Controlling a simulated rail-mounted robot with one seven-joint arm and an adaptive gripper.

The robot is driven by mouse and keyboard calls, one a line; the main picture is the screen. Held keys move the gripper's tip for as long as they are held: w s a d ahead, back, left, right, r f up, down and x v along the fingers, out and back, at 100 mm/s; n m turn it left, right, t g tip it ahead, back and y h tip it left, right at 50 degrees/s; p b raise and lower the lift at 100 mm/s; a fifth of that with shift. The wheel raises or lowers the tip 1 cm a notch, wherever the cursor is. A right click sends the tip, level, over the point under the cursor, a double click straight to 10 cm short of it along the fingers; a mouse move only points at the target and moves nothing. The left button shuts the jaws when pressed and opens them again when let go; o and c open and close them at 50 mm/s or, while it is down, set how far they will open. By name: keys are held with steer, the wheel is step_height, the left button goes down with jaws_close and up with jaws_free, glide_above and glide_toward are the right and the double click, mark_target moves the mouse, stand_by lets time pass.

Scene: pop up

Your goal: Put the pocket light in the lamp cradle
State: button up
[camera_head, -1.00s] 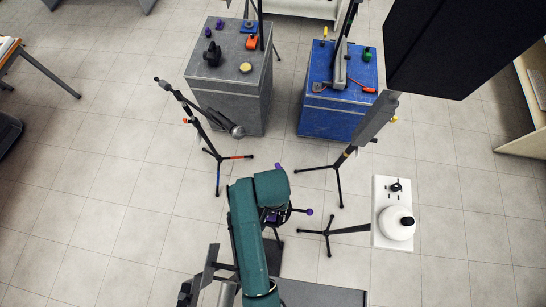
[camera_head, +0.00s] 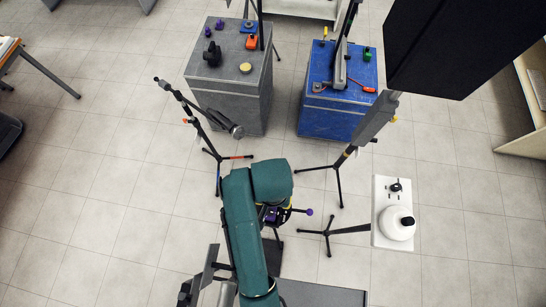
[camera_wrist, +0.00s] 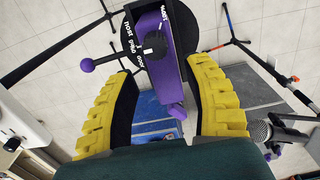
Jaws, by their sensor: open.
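I cannot tell for sure which thing is the pocket light or which is the lamp cradle. My gripper (camera_wrist: 162,75) shows in the wrist view with its two yellow ribbed fingers spread apart. A purple device with a black dial (camera_wrist: 155,44) and a purple ball-ended lever (camera_wrist: 88,65) shows between and beyond the fingers; contact with them is not visible. In the head view the purple device (camera_head: 270,214) shows partly under my teal arm, which hides most of my gripper. A small yellow upright item (camera_head: 325,33) stands on the blue box (camera_head: 330,122).
A grey box (camera_head: 236,105) bears a black item (camera_head: 212,54), a yellow disc (camera_head: 245,68) and an orange item (camera_head: 252,42). Thin stands (camera_head: 338,182) with splayed legs rise between the boxes and my arm. A white panel (camera_head: 381,237) stands at right.

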steer(key=shift+r, duration=3)
steer(key=w+d+r+t, duration=0.2)
steer(key=w+r+t, duration=0.55)
steer(key=r, duration=0.35)
steer(key=w+d+r+t, duration=0.1)
steer(key=w+r+t, duration=0.5)
steer(key=w+r, duration=0.3)
steer(key=s+d+r+t, duration=0.1)
steer(key=s+r+t, duration=0.2)
steer(key=r, duration=0.4)
steer(key=s+d+r+n+t, duration=0.1)
steer(key=s+r+t, duration=0.1)
steer(key=r, duration=0.6)
steer(key=s+d+r+t, duration=0.1)
steer(key=s+r+t, duration=0.2)
steer(key=r, duration=0.4)
steer(key=shift+s+d+r+t+h, duration=0.2)
steer(key=shift+s+d+t+h, duration=0.15)
steer(key=shift+s+d+h, duration=0.05)
